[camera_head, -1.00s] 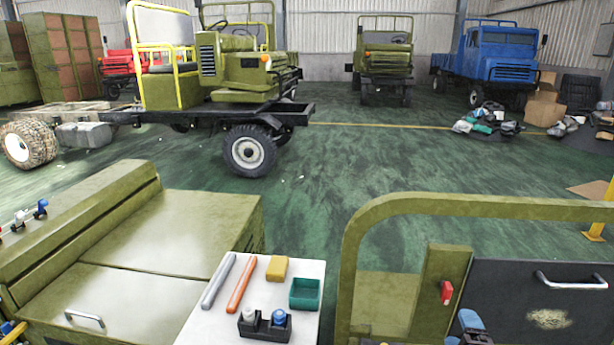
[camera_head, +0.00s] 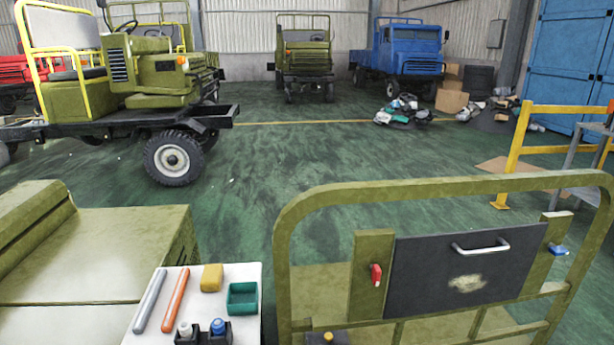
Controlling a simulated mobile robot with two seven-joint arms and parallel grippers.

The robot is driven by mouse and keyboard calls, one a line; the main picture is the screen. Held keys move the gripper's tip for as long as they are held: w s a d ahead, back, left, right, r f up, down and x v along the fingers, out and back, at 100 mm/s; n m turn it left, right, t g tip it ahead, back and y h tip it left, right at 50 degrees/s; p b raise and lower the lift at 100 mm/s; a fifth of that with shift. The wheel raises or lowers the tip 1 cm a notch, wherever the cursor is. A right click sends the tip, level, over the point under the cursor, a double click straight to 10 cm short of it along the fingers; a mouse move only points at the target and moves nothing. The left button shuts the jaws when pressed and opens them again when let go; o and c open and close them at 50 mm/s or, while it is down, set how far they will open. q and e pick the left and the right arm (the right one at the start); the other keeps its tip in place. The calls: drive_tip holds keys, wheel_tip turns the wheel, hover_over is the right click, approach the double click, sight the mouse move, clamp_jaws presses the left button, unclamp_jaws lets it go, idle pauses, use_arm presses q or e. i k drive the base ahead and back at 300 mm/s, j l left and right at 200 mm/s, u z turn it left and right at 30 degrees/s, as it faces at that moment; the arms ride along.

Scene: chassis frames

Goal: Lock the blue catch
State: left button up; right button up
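The blue catch (camera_head: 559,249) sits on the olive post at the right end of a dark panel (camera_head: 425,280). It looks like a small blue piece with a pale part, lying roughly flat; its exact lock position is too small to tell. A red catch (camera_head: 376,274) stands upright on the olive post at the panel's left end. The panel carries a silver handle (camera_head: 481,247) and a worn pale patch. Neither of my grippers shows clearly in the view.
An olive tubular frame (camera_head: 430,187) surrounds the panel. A white table (camera_head: 250,275) at lower left holds a green tray (camera_head: 242,298), rods, a yellow block and a dark holder. A yellow railing (camera_head: 512,160) stands behind at right. Green floor beyond is mostly open.

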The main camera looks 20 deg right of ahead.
sight(555, 251)
drive_tip(key=z, duration=1.65)
drive_tip(key=k+l+u, duration=0.2)
drive_tip(key=l, duration=0.35)
drive_tip(key=k, duration=0.1)
